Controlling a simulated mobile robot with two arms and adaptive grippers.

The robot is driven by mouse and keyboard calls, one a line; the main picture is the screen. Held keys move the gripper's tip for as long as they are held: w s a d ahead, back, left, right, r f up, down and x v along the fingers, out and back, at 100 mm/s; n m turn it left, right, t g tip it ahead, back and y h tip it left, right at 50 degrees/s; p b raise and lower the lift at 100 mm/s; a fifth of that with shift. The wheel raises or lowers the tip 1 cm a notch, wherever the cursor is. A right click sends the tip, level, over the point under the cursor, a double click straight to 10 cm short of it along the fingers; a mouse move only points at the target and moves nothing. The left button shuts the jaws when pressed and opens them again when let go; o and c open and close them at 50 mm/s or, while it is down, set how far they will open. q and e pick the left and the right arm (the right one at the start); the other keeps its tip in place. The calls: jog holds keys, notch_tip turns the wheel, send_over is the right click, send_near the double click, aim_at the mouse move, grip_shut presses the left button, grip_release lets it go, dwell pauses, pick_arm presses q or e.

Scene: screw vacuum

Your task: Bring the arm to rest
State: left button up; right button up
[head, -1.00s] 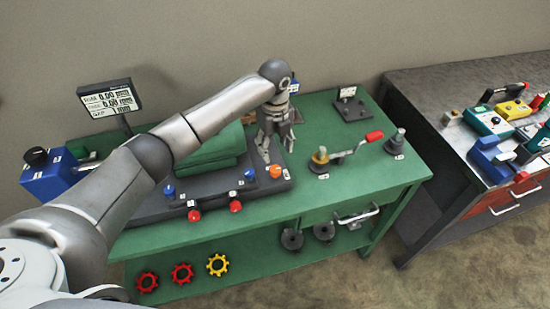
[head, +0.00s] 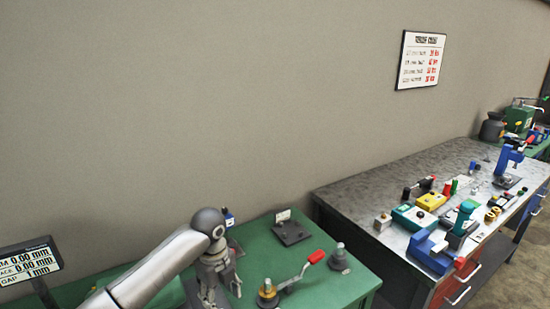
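My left arm comes in from the lower left in the head view and bends down at its wrist. My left gripper (head: 222,290) points down over the green table (head: 282,258). Its two fingers look spread apart, and I see nothing between them. To its right is a crank with a red handle (head: 317,257) on a brass-coloured base (head: 267,291). My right gripper is out of the picture.
A grey knobbed post (head: 340,257) and a dark plate (head: 292,231) stand on the green table. A display (head: 30,264) is at the left. A grey-topped bench (head: 400,178) with several coloured devices is at the right. A chart (head: 421,60) hangs on the wall.

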pick_arm(q)
jog(key=s+d+f+n+h, duration=0.1)
jog(key=s+d+f+n, duration=0.15)
jog(key=s, duration=0.25)
jog(key=s+d+f+n+t+h, duration=0.1)
jog(key=s+d+f+n, duration=0.1)
jog(key=s+f+n, duration=0.25)
jog(key=s+d+f+n, duration=0.2)
jog(key=s+f, duration=0.1)
jog(key=s, duration=0.3)
jog(key=s+a+r+n+t+y, duration=0.1)
jog(key=s+a+n, duration=0.5)
jog(key=s+n, duration=0.15)
jog(key=s+a+r+n+t+y, duration=0.1)
jog(key=s+a+n+t, duration=0.1)
jog(key=s+a+n, duration=0.45)
jog(key=s+d+f+g+b, duration=0.1)
jog(key=s+f+g+b, duration=0.15)
jog(key=f, duration=2.55)
jog(key=s+a+f, duration=0.2)
jog(key=s+f, duration=1.5)
jog(key=shift+s+a+f, duration=0.25)
jog(key=shift+a, duration=0.05)
jog(key=shift+g, duration=0.25)
